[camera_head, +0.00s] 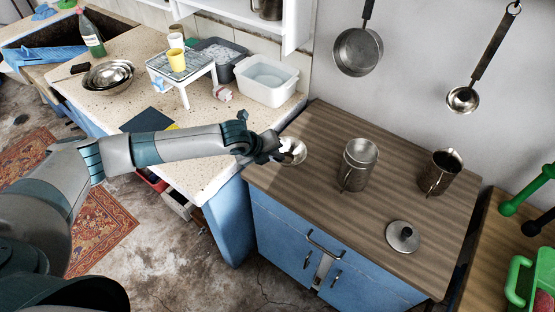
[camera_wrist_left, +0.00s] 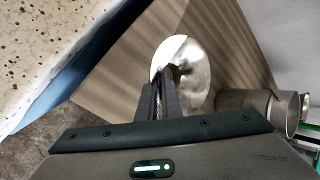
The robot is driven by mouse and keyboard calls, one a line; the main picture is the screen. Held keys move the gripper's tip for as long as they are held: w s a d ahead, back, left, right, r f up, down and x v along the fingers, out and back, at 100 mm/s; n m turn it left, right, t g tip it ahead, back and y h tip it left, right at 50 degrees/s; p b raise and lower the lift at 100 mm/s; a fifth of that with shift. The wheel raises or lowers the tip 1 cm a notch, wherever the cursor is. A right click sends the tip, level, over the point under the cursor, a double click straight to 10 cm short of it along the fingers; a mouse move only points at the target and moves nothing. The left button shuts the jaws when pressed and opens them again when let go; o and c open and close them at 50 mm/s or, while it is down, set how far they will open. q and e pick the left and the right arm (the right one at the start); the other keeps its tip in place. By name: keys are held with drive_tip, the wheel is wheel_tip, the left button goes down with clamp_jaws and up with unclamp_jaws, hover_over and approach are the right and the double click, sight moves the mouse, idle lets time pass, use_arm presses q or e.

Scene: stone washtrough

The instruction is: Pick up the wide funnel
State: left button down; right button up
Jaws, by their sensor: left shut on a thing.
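The wide funnel (camera_head: 296,152) is a shiny metal cone at the left side of the wooden counter top (camera_head: 318,128). My left gripper (camera_head: 281,148) reaches it from the left and is shut on it. In the left wrist view the fingers (camera_wrist_left: 160,88) are close together against the bright funnel (camera_wrist_left: 195,72), whose wide mouth spreads out beyond them. The fingers hide part of the funnel. I cannot tell whether it touches the wood or hangs just above it. My right gripper is not in view.
A metal pot (camera_head: 357,172) stands right of the funnel, with a metal jug (camera_head: 438,173) and a round lid (camera_head: 402,237) farther right. A pan (camera_head: 358,52) and ladle (camera_head: 462,98) hang on the wall. A white tub (camera_head: 267,81) stands on the speckled stone worktop (camera_head: 215,175).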

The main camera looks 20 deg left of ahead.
use_arm(q)
drive_tip(key=shift+s+d+r+b, duration=0.1)
drive_tip(key=shift+r+b, duration=0.15)
drive_tip(key=shift+r, duration=0.35)
drive_tip(key=shift+s+d+r+b, duration=0.1)
drive_tip(key=shift+r+b, duration=0.15)
drive_tip(key=shift+r, duration=0.35)
drive_tip(key=s+d+r+b, duration=0.2)
drive_tip(key=s+d+r, duration=0.5)
drive_tip(key=s, duration=0.1)
drive_tip(key=shift+s+d+b, duration=0.15)
drive_tip(key=shift+b, duration=0.2)
